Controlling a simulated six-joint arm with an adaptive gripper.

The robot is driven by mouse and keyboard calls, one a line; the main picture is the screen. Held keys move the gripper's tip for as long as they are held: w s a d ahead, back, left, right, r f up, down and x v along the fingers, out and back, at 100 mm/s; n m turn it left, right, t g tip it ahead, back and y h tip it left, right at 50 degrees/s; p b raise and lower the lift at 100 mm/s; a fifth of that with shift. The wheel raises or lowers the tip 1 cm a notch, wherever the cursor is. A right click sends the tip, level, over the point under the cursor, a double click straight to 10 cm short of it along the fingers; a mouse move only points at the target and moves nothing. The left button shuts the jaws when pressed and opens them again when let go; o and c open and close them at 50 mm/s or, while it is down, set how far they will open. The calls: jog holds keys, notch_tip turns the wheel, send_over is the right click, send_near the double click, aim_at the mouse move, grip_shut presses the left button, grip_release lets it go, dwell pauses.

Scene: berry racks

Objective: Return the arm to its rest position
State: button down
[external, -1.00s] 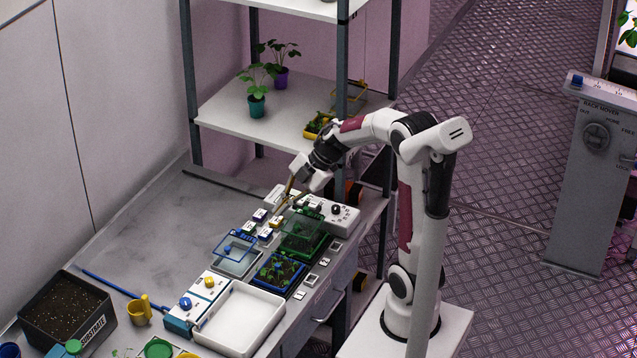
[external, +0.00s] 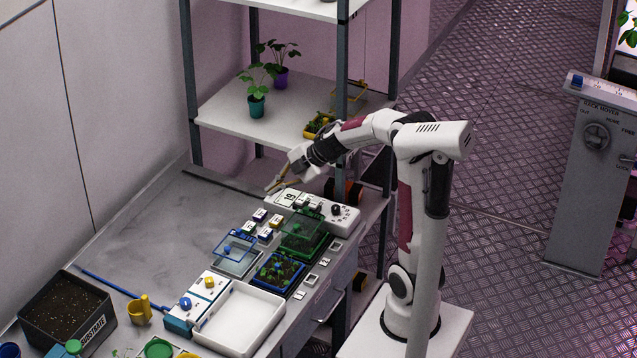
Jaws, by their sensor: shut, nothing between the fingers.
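My gripper (external: 269,189) is above the back of the bench, just left of the white control box (external: 345,213). It is shut and holds nothing. Its thin tan fingers point down and to the left, clear of the trays. My arm reaches over from the pedestal at the right, with its elbow high and its forearm in front of the shelf post.
Below are small labelled blocks (external: 260,215), a green lidded tray (external: 301,238), a blue seedling tray (external: 279,270) and a white tray (external: 239,319). A shelf (external: 220,110) with potted plants stands behind. The bench's left back area is clear.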

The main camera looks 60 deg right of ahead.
jog(key=d+r+m+t+h, duration=0.2)
jog(key=d+r+m+h, duration=0.35)
jog(key=d, duration=0.45)
jog(key=s+d+m+g+h, duration=0.1)
jog(key=s+m+g+h, duration=0.2)
jog(key=s+m, duration=0.5)
jog(key=s+a+f+m+g+y, duration=0.2)
jog(key=s+a+f+m+g, duration=0.15)
jog(key=s+a, duration=0.65)
jog(key=s+a+r+n+t+y, duration=0.1)
jog(key=s+a+y, duration=0.3)
jog(key=a, duration=0.9)
jog(key=shift+s+a+r+n+t, duration=0.2)
jog(key=shift+s+n+t, duration=0.15)
jog(key=shift+s, duration=1.35)
